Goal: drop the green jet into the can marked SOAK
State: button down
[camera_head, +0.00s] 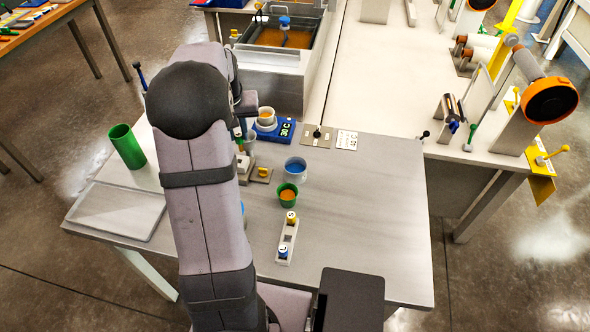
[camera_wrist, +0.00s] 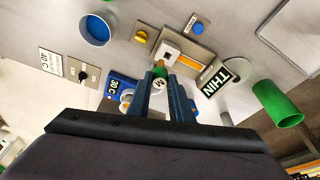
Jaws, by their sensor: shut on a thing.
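My gripper (camera_wrist: 165,80) is shut on the green jet (camera_wrist: 160,71), which shows a white round face marked M between the fingers in the wrist view. The jet is held above the bench, near a white block with a dark square opening (camera_wrist: 171,50). In the head view my arm hides most of the gripper. No marking SOAK can be read in either view. A can with a blue inside (camera_head: 295,168) stands on the bench right of my arm; it also shows in the wrist view (camera_wrist: 96,31).
A tall green cup (camera_head: 125,147) and a shallow tray (camera_head: 118,232) are left of my arm. A green cup with orange contents (camera_head: 288,193) stands near a white rack (camera_head: 288,237) bearing a yellow and a blue jet. A blue 30 C warmer (camera_head: 284,128) is behind. The bench's right side is clear.

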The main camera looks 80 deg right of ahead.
jog(key=s+d+r+m+g, duration=0.1)
jog(key=s+d+r+m, duration=0.15)
jog(key=s, duration=0.55)
jog(key=s+d+r+m, duration=0.1)
jog(key=s+d, duration=0.2)
jog(key=s, duration=0.4)
jog(key=a+b+x, duration=0.1)
jog(key=b+x, duration=0.4)
jog(key=x, duration=0.1)
jog(key=shift+a+f, duration=0.35)
jog(key=shift+a, duration=0.1)
jog(key=c, duration=1.5)
grip_release()
jog(key=shift+r, duration=0.15)
jog(key=shift+b+v, duration=0.85)
jog(key=shift+v, duration=2.75)
jog(key=shift+a, duration=0.1)
